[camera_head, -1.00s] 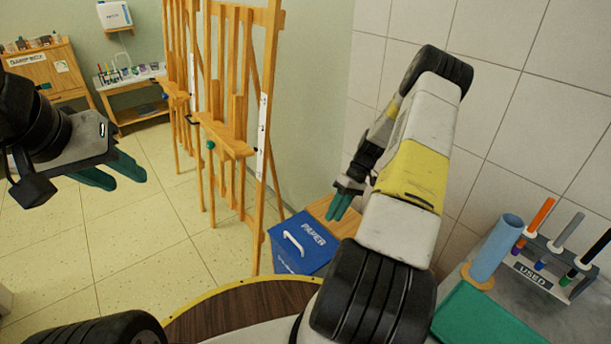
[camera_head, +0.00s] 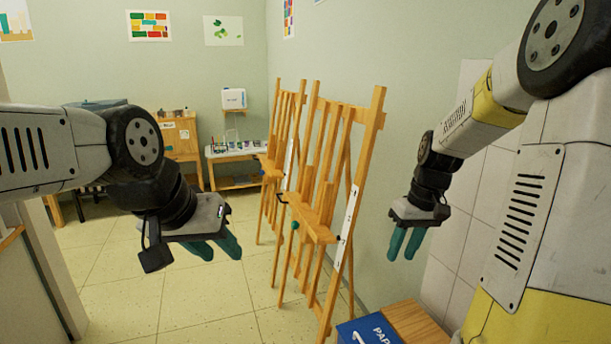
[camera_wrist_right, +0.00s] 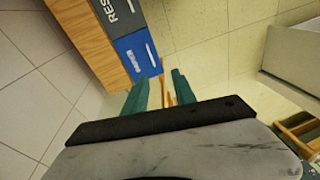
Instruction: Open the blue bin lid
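The blue bin (camera_head: 368,331) marked "PAPER" shows at the bottom edge of the head view, mostly cut off. My left gripper (camera_head: 219,250) is at left over the floor, pointing down, fingers apart and empty.
A wooden unit (camera_head: 414,322) adjoins the bin. A grey bin (camera_wrist_right: 118,12) marked "RES..." stands beside the blue one. Wooden easels (camera_head: 325,200) stand left of the bin. A tiled wall is at right. The floor (camera_head: 185,300) at left is clear.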

